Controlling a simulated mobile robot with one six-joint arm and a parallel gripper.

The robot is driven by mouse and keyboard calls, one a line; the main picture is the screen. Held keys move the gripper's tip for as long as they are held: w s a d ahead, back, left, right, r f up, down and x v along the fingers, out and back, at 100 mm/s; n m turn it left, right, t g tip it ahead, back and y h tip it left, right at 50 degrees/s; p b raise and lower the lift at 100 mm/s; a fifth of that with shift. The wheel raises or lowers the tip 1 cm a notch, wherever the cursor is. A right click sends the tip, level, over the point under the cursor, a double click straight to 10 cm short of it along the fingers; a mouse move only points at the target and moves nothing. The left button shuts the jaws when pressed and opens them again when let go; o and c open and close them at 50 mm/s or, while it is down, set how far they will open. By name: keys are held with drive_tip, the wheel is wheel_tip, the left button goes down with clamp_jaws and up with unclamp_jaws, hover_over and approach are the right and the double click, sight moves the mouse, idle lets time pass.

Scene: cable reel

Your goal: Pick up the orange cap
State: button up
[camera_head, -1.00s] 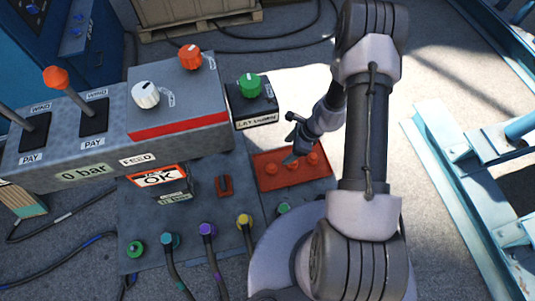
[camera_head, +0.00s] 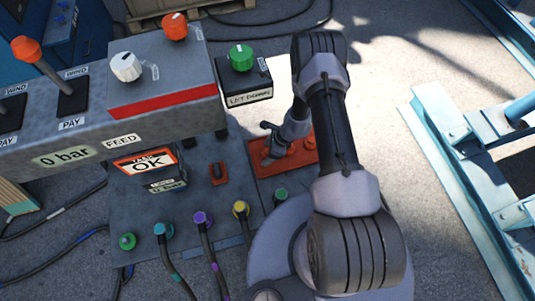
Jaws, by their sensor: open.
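A flat red-orange tray (camera_head: 300,158) lies on the grey panel, just left of my arm. Small orange caps stand on it; one orange cap (camera_head: 310,144) shows at the tray's right side. My gripper (camera_head: 269,154) is at the left part of the tray, low over it, pointing down. It is open. Its fingers are small and dark here, and they hide the left part of the tray. I cannot tell whether a cap stands between the fingers or whether they touch one.
A grey control box (camera_head: 165,85) with levers and knobs stands at left. A box with a green knob (camera_head: 241,58) is behind the tray. Hoses with teal, purple and yellow couplings (camera_head: 240,209) rise in front. Blue steel framework (camera_head: 450,150) stands at right.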

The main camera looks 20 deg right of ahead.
drive_tip(key=shift+r, duration=0.1)
clamp_jaws()
